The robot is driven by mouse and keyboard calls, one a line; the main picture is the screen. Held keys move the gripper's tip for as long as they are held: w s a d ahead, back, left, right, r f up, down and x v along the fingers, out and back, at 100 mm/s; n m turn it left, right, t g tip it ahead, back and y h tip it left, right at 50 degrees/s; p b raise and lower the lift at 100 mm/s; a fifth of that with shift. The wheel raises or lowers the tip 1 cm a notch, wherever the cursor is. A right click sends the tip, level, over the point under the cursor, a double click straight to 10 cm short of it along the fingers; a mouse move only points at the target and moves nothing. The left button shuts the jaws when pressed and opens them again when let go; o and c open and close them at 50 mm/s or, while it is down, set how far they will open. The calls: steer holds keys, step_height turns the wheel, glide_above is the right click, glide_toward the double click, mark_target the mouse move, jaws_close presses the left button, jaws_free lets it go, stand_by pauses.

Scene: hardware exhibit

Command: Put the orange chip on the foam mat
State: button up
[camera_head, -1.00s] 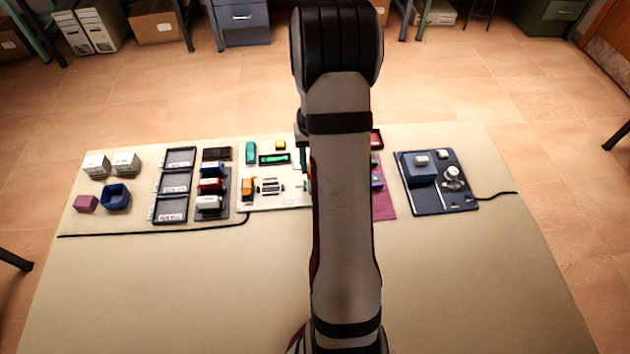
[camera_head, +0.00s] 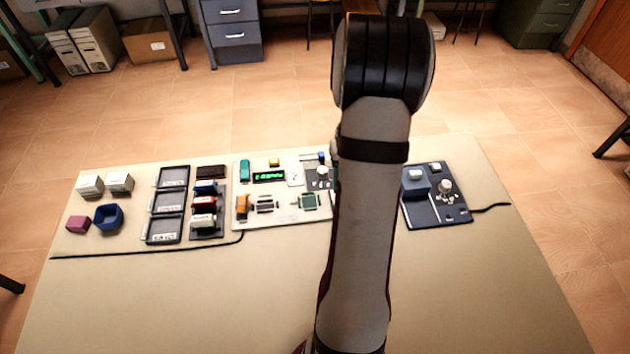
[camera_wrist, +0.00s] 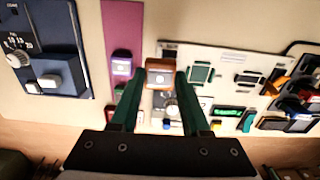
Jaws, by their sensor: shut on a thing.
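The orange chip (camera_wrist: 160,72), a small brown-orange block with a pale top, is between the fingertips of my gripper (camera_wrist: 160,78) in the wrist view. My gripper is shut on it. The foam mat (camera_wrist: 122,22) is the purple strip just left of the chip in the wrist view. In the head view my arm hides the gripper, chip and mat.
A dark instrument panel (camera_wrist: 45,45) with a dial lies beyond the mat; it also shows in the head view (camera_head: 448,212). Another orange part (camera_head: 242,207) is on the board. Black trays (camera_head: 165,203) and a blue bin (camera_head: 108,216) stand left. The table front is clear.

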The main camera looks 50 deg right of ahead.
steer(key=s+d, duration=0.2)
steer(key=s, duration=0.6)
steer(key=shift+a+f, duration=0.2)
steer(key=shift+f, duration=2.85)
steer(key=shift+f, duration=0.6)
steer(key=o, duration=1.5)
steer(key=shift+r, duration=0.1)
step_height(320, 180, up, 7)
steer(key=shift+r, duration=0.15)
